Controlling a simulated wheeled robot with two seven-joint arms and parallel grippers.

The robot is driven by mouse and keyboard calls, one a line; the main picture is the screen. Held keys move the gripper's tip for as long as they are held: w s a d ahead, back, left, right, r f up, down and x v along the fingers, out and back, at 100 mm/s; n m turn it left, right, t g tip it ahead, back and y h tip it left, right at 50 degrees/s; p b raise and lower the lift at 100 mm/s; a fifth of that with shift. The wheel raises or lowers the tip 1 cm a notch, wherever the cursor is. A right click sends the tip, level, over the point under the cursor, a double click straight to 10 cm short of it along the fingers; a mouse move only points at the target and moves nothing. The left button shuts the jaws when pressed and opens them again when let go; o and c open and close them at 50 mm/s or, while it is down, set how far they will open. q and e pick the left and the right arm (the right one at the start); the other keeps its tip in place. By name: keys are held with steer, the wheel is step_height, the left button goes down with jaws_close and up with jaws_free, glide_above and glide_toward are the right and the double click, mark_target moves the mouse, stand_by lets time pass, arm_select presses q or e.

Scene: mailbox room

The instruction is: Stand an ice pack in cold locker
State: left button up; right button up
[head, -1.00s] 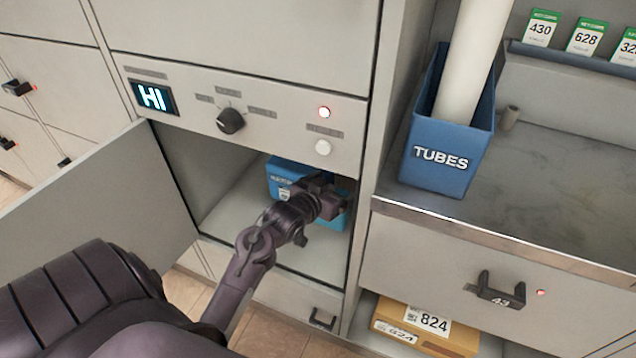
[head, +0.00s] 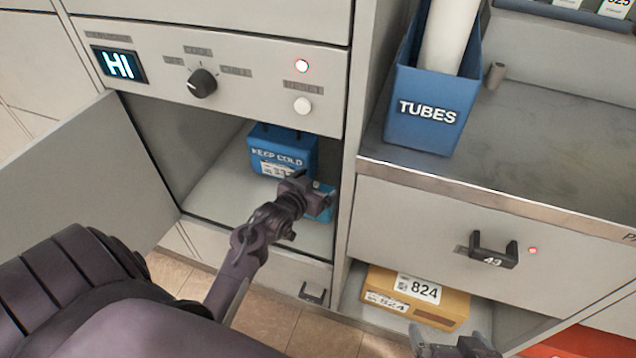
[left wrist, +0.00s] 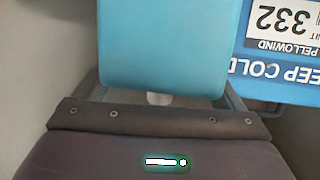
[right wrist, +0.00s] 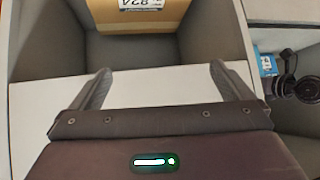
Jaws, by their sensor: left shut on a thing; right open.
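The cold locker (head: 215,200) stands open, its door (head: 85,195) swung out to the left. Inside it is a dark blue KEEP COLD box (head: 283,147) with a white label, also in the left wrist view (left wrist: 290,70). My left gripper (head: 312,196) is inside the locker opening, shut on a light blue ice pack (head: 325,203), right of and in front of the box. The ice pack (left wrist: 165,45) fills the space between the fingers in the left wrist view; its lower end is hidden in the head view. My right gripper (head: 450,348) is open and empty at the lower right.
A TUBES bin (head: 425,110) stands on the counter (head: 540,150). A cardboard parcel 824 (head: 415,295) sits in the lower bay.

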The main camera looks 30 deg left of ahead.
steer(key=shift+w, duration=0.1)
arm_select(q)
steer(key=o, duration=1.3)
arm_select(e)
steer(key=shift+r, duration=0.1)
arm_select(q)
steer(key=shift+s+r, duration=0.1)
steer(key=shift+s, duration=0.05)
steer(key=p+v, duration=0.1)
steer(key=v, duration=0.1)
steer(key=shift+s+r, duration=0.1)
steer(key=shift+s, duration=0.2)
steer(key=p+v, duration=0.2)
steer(key=v, duration=0.7)
arm_select(e)
steer(key=s+d+f+g+h, duration=0.2)
steer(key=s+d+f+g, duration=0.1)
steer(key=s+d+g, duration=0.1)
steer(key=shift+s+f, duration=0.3)
steer(key=shift+s, duration=0.4)
arm_select(q)
steer(key=shift+s, duration=0.1)
arm_select(e)
steer(key=shift+s, duration=0.1)
